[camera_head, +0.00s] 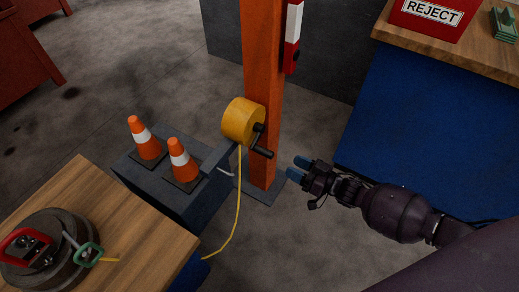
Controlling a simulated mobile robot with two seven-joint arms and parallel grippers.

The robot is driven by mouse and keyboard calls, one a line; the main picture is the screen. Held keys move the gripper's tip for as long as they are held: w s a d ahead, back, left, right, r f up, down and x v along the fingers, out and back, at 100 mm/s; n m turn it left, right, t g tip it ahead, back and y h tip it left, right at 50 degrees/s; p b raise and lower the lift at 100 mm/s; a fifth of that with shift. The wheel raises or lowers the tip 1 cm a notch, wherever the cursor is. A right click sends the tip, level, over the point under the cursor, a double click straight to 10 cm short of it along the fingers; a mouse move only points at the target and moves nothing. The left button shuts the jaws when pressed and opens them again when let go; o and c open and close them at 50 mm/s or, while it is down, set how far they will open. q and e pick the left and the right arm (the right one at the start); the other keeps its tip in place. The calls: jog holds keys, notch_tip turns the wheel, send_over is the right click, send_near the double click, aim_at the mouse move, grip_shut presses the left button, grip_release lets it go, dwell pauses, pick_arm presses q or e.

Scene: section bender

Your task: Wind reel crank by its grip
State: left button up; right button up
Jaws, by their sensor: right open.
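A yellow reel (240,121) is mounted on an orange post (262,90) in the middle of the view. Its black crank (257,135) is on the right face, with a dark grip (263,153) pointing down and right. A yellow line (239,200) hangs from the reel down toward the floor. My right gripper (300,168) comes in from the right, with blue fingertips pointing left toward the grip. It is open and empty, a short gap to the right of the grip. My left gripper is out of view.
A dark box (165,192) with two orange cones (146,140) stands left of the post. A wooden table (80,200) with a round dark device (45,250) is front left. A blue-sided bench (425,120) with a red REJECT bin (435,15) stands right.

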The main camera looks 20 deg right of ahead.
aim_at(273, 156)
jog(key=b+x, duration=0.1)
jog(key=x, duration=0.8)
jog(key=shift+w+a, duration=0.15)
jog(key=shift+w+a+r+b, duration=0.1)
jog(key=shift+w+a+b, duration=0.25)
jog(key=shift+w, duration=0.1)
jog(key=shift+c, duration=0.4)
grip_shut()
